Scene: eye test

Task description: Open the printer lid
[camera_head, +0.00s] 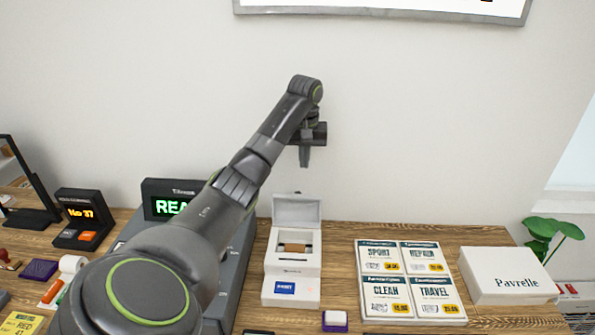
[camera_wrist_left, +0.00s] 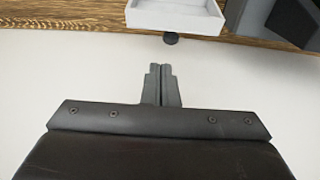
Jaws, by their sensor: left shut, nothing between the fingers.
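The white label printer (camera_head: 290,290) stands on the table in the middle of the head view. Its lid (camera_head: 296,211) is tilted up at the back, and a brown roll (camera_head: 294,248) shows in the open bay. My left gripper (camera_head: 304,165) is above and behind the raised lid, in front of the wall, apart from it. In the left wrist view, my left gripper's fingers (camera_wrist_left: 161,72) are together with nothing between them. A white box-like part (camera_wrist_left: 178,16), probably the printer or its lid, shows at the top there. My right gripper is not in view.
A grey terminal with a green display (camera_head: 170,207) stands left of the printer, partly behind my left arm. A board of label cards (camera_head: 412,281) and a white box (camera_head: 507,275) lie to the right. A purple-and-white block (camera_head: 335,321) sits at the front.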

